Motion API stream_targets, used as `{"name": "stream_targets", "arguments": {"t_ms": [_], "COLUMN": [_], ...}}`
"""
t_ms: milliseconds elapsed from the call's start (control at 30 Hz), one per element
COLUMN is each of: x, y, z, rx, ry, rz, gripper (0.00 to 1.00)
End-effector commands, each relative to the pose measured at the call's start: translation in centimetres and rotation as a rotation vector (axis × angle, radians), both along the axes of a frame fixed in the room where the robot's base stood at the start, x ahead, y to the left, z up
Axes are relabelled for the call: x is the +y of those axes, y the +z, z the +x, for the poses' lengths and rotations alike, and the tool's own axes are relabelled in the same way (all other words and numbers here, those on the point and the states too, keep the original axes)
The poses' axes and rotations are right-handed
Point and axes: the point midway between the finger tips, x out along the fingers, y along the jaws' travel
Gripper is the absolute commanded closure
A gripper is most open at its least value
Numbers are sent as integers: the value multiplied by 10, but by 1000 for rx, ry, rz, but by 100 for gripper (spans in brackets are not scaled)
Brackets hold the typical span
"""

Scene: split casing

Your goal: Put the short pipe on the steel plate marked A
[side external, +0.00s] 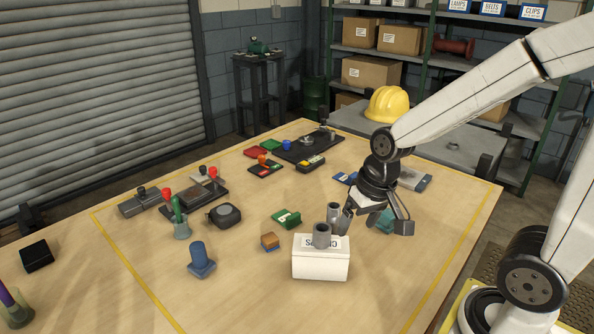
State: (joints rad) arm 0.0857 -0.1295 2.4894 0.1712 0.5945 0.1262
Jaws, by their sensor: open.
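Two grey pipes stand upright close together at a white box: one (321,236) at the box's top edge, the other (333,212) just behind it. Their lower ends are hidden, so I cannot tell which is shorter or whether they stand in the box. My gripper (376,224) is open and points down, right of the pipes, its left finger close to the rear one. A flat grey piece (412,180) lies behind my gripper, partly covered by it. I can read no letter A on any plate.
The white box (320,264) has an upside-down label. A teal object (385,220) shows between my fingers. A green block (286,218), an orange-brown block (270,241) and a blue piece (201,260) lie leftward. The table's front middle is clear.

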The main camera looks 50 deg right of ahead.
Motion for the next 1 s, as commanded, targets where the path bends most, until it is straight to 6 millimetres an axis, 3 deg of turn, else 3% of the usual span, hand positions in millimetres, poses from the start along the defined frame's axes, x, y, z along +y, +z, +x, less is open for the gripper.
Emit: {"name": "stream_targets", "arguments": {"t_ms": [167, 367, 700, 1000], "x": [-7, -21, -59, -93], "y": [-4, -6, -3, 3], "z": [3, 14, 43, 60], "rx": [38, 93, 192, 247], "ry": [-266, -704, -1460, -1864], "rz": [122, 331, 744, 1018], "gripper": [11, 11, 11, 11]}}
